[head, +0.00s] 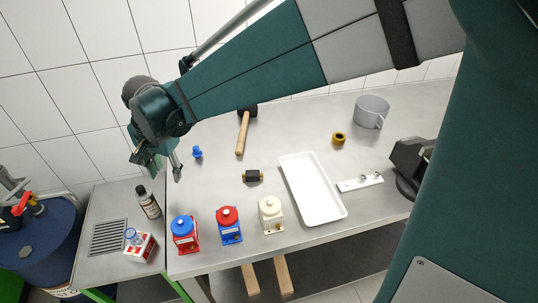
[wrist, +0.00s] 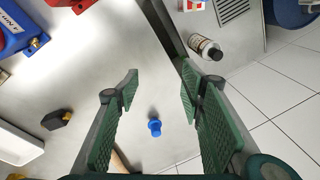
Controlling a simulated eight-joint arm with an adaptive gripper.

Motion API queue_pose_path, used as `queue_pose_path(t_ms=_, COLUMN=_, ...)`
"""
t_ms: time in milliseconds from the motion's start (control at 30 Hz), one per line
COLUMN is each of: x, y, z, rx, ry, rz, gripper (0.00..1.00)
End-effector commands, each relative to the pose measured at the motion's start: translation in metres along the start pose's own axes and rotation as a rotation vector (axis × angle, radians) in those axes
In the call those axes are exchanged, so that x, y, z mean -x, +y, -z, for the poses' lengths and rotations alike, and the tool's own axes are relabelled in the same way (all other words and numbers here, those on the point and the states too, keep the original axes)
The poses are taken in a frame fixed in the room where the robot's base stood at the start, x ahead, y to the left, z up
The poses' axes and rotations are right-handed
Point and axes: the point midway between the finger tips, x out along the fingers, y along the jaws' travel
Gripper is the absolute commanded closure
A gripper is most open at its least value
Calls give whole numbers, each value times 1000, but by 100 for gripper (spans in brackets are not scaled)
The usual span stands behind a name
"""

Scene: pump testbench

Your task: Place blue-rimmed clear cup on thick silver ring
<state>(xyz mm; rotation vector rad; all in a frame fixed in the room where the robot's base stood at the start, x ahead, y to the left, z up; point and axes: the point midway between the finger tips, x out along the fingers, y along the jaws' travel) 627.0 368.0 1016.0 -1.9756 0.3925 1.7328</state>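A small pale piece with a blue rim (head: 131,236) sits at the red-and-white box on the left side table; it may be the clear cup, but it is too small to be sure. I cannot make out a thick silver ring in either view. My gripper (head: 161,166) is above the left end of the bench, near the side table. In the wrist view my gripper (wrist: 158,76) is open, with its green fingers wide apart and nothing between the tips. A small blue knobbed piece (wrist: 155,127) stands on the bench below; it also shows in the head view (head: 197,153).
A dark bottle (head: 148,202) stands behind the red-and-white box (head: 142,247). Blue, red and cream pumps (head: 231,231) line the bench's front. A white tray (head: 295,180), hammer (head: 242,135), grey pot (head: 371,112) and brass-coloured ring (head: 338,138) lie farther right.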

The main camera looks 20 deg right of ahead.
Motion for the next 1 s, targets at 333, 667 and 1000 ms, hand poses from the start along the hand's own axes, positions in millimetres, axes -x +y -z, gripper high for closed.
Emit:
queue_pose_path(t_ms=333, x=48, y=73, z=35, rx=93, ry=59, rz=53, gripper=61)
queue_pose_path(t_ms=667, x=83, y=142, z=54, rx=188, ry=128, rz=87, gripper=61)
queue_pose_path(t_ms=1000, x=110, y=214, z=63, rx=285, ry=210, rz=105, gripper=61)
